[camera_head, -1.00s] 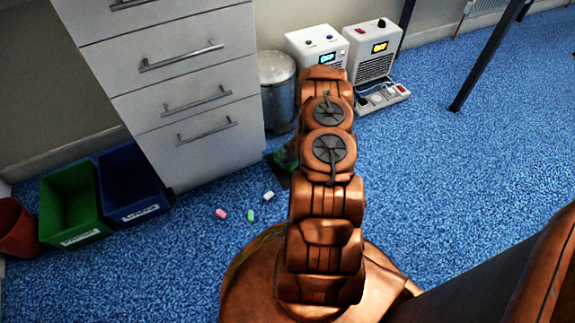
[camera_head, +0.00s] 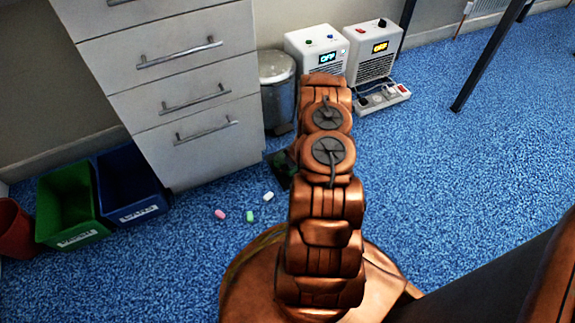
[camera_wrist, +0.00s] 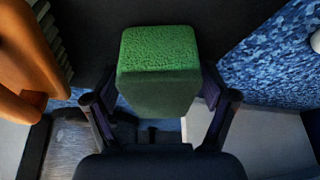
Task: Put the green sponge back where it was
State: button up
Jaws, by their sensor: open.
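The green sponge (camera_wrist: 158,75) shows large in the middle of the wrist view, a block with a rough, bright green top and a darker near side. My gripper (camera_wrist: 160,100) is open, with one dark finger on each side of the sponge. Whether the fingers touch it I cannot tell. In the head view my copper arm hides the gripper. Only a dark shape with a little green (camera_head: 283,168) shows just left of the arm, too small to make out.
A white drawer cabinet (camera_head: 185,100) stands left of my arm, with a metal bin (camera_head: 277,90) beside it. Green (camera_head: 68,205), blue (camera_head: 130,190) and red (camera_head: 15,228) bins stand at left. Small pink (camera_head: 220,214), green (camera_head: 250,216) and white (camera_head: 268,196) pieces lie on the blue floor.

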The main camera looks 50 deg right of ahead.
notch_tip(320, 180, up, 26)
jog(key=s+g+h+p, duration=0.1)
jog(key=g+h+p, duration=0.1)
jog(key=h+p, duration=0.15)
jog(key=s+a+r+m+g, duration=0.1)
jog(key=s+a+r, duration=0.1)
jog(key=a+r, duration=0.35)
jog(key=s+a+r+g, duration=0.1)
jog(key=a+r, duration=0.2)
jog(key=r, duration=0.5)
jog(key=s+a+r+g+y, duration=0.1)
jog(key=s+a+r, duration=0.4)
jog(key=s+a, duration=0.3)
jog(key=s+a+r+g+y, duration=0.1)
jog(key=s+a+r, duration=0.4)
jog(key=s+a, duration=0.4)
jog(key=s+a+r+g+y, duration=0.1)
jog(key=s+a+r+g, duration=0.1)
jog(key=s+a+r, duration=0.3)
jog(key=s+a, duration=0.4)
jog(key=a, duration=0.3)
jog(key=shift+r+n, duration=0.25)
jog(key=shift+n, duration=0.05)
jog(key=shift+y, duration=0.25)
